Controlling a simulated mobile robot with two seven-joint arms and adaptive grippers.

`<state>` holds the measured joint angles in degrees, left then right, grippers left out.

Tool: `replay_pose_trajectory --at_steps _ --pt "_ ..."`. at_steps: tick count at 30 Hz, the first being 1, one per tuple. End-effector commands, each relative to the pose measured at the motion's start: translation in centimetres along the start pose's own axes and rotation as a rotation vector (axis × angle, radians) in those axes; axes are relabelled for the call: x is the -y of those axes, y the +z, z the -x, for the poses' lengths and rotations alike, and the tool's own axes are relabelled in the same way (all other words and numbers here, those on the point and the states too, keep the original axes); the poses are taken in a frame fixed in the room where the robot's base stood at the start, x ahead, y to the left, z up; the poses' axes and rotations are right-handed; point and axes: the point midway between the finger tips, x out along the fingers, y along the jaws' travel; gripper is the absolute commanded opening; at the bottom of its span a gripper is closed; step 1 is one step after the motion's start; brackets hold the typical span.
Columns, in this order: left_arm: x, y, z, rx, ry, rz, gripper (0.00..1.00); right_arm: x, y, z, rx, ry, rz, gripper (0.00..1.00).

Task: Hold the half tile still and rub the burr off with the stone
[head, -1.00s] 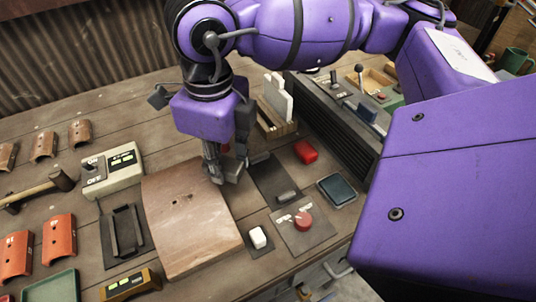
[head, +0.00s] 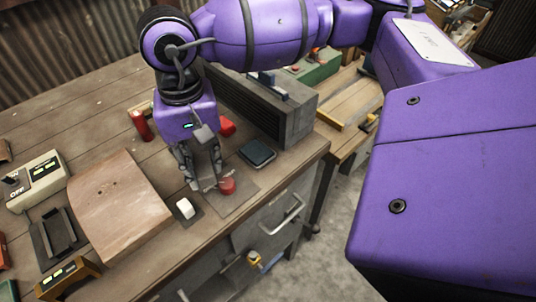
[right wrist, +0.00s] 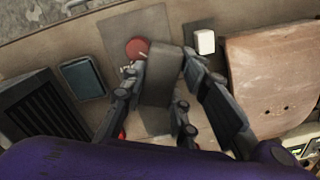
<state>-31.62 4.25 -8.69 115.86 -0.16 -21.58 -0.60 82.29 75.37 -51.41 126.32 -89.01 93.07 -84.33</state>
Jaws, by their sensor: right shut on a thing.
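The half tile (head: 118,205), a curved tan-brown piece with small dark holes, lies on the bench at the left of the head view. It also fills the right side of the right wrist view (right wrist: 272,85). My right gripper (head: 207,186) is to the right of the tile, apart from it, beside the red knob. It is shut on a grey block (right wrist: 163,76), which looks like the stone. The block hangs between the fingers over a grey plate, and in the head view the fingers partly cover it. I cannot make out a burr. My left gripper is not in view.
A red knob (head: 227,186) on a grey plate and a white block (head: 185,208) stand near the gripper. A dark square pad (head: 257,153) and a ribbed grey box (head: 265,105) are farther right. A switch box (head: 35,178) stands left of the tile.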

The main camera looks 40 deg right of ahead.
Motion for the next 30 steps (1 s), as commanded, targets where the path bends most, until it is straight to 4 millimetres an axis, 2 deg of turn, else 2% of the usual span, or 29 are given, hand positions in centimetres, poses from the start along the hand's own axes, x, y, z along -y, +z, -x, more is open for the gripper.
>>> replay_pose_trajectory --at_steps 3,9,19,28,30 --pt "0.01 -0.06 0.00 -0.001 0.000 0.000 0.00 0.30 -0.19 0.16 -0.001 0.007 0.204 0.07" --pt "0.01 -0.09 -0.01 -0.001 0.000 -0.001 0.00 0.32 -0.20 0.16 0.003 0.019 0.410 0.07" --pt "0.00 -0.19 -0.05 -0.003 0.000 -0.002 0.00 0.30 -0.20 0.14 0.006 0.021 0.453 0.07" --pt "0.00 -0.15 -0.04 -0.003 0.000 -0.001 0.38 0.29 -0.19 0.12 0.006 0.022 0.451 0.07" --pt "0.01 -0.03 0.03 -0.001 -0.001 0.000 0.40 0.29 -0.21 0.12 0.006 0.022 0.450 0.07"
